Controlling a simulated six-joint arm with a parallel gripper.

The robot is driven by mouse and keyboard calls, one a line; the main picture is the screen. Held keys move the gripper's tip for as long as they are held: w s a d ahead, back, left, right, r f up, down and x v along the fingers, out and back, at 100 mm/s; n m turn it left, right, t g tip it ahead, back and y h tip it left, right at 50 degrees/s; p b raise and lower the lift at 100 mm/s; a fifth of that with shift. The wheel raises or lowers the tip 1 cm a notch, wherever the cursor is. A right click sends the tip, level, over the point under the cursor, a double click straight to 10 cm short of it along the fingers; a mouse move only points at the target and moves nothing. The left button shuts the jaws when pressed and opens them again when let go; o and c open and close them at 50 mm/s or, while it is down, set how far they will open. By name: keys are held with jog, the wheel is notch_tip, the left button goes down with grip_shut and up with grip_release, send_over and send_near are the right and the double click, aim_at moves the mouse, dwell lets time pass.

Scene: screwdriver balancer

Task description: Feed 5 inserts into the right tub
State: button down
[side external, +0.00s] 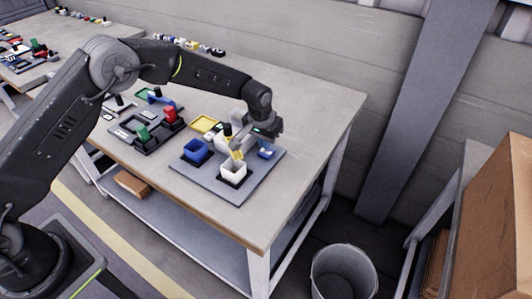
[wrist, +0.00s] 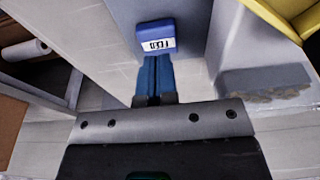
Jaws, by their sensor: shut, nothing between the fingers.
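A blue tub (side external: 195,152) and a white tub (side external: 233,172) stand side by side on the grey mat, the white one further right. A small yellow piece (side external: 238,155) shows at the white tub's back rim; I cannot tell if it is an insert. My gripper (side external: 267,138) is above the mat's far right part, behind the white tub. In the wrist view its narrow blue fingers (wrist: 154,72) are shut together with nothing between them. Their tips point at a small blue box with a white label (wrist: 157,38), also seen in the side view (side external: 266,153). Individual inserts are not clear.
A yellow tray (side external: 206,125) lies behind the blue tub. A dark board with red and green parts (side external: 150,130) is to the left. The table's right end (side external: 320,120) is clear. A grey bin (side external: 342,272) stands on the floor.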

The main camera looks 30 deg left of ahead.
jog(key=shift+f, duration=1.15)
dwell(0.5)
jog(key=shift+r, duration=3.55)
jog(key=shift+r, duration=0.1)
notch_tip(320, 180, up, 6)
jog(key=shift+f, duration=0.1)
